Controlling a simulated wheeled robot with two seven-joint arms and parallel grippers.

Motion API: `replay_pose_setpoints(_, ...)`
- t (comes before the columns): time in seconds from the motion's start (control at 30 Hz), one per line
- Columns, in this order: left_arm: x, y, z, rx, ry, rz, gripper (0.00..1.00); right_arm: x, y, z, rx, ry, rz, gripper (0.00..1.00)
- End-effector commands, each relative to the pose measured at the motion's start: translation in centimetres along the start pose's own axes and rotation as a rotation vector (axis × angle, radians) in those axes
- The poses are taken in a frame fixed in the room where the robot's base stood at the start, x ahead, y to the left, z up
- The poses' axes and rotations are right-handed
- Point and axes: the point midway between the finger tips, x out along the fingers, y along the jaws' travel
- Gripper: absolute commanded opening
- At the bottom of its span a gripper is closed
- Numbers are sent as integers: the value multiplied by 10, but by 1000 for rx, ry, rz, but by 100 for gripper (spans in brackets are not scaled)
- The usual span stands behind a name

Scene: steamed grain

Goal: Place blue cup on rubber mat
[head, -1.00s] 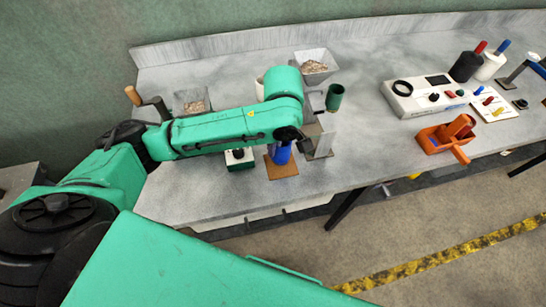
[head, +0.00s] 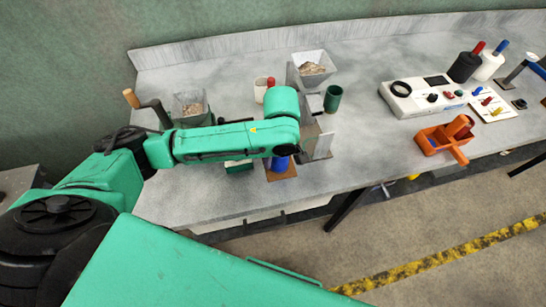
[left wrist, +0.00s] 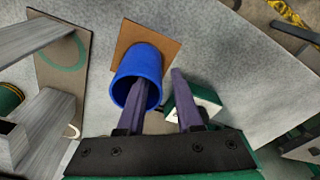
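The blue cup (head: 280,164) stands on the brown square mat (head: 291,174) near the table's front edge. In the left wrist view the cup (left wrist: 134,66) has its open mouth toward the camera, and the mat (left wrist: 164,45) shows around its far side. My left gripper (left wrist: 162,82) is open at the cup's rim. One purple finger overlaps the cup's mouth and seems to reach inside it; the other is outside, with a gap to the wall. In the head view my left wrist hides these fingers and the cup's upper part. My right gripper is not in view.
A green-and-white box (left wrist: 196,106) stands close to the outer finger. A grey metal stand (head: 320,146) is just right of the cup. Behind are a grain hopper (head: 313,66), a green cup (head: 333,98) and a white cup (head: 260,90). An orange holder (head: 440,140) stands farther right.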

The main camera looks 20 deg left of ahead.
Motion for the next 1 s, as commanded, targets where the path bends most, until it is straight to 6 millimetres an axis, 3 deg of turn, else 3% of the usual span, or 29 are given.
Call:
replay_pose_setpoints(0.17, -26, 1, 1, 1, -1, 4, 34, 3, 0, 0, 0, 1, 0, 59)
replay_pose_setpoints(0.37, -78, 1, 0, 1, 0, 6, 34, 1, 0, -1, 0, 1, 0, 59)
replay_pose_setpoints(0.4, -93, 1, -1, 2, 4, 7, 34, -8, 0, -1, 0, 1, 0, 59)
replay_pose_setpoints(0.5, -111, 1, -1, 0, 4, 5, 34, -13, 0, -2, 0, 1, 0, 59)
replay_pose_setpoints(0.63, -120, 0, 0, 1, 1, 1, 34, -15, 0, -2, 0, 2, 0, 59)
replay_pose_setpoints(1.0, -120, 0, 0, 0, 0, 0, 34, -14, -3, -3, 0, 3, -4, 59)
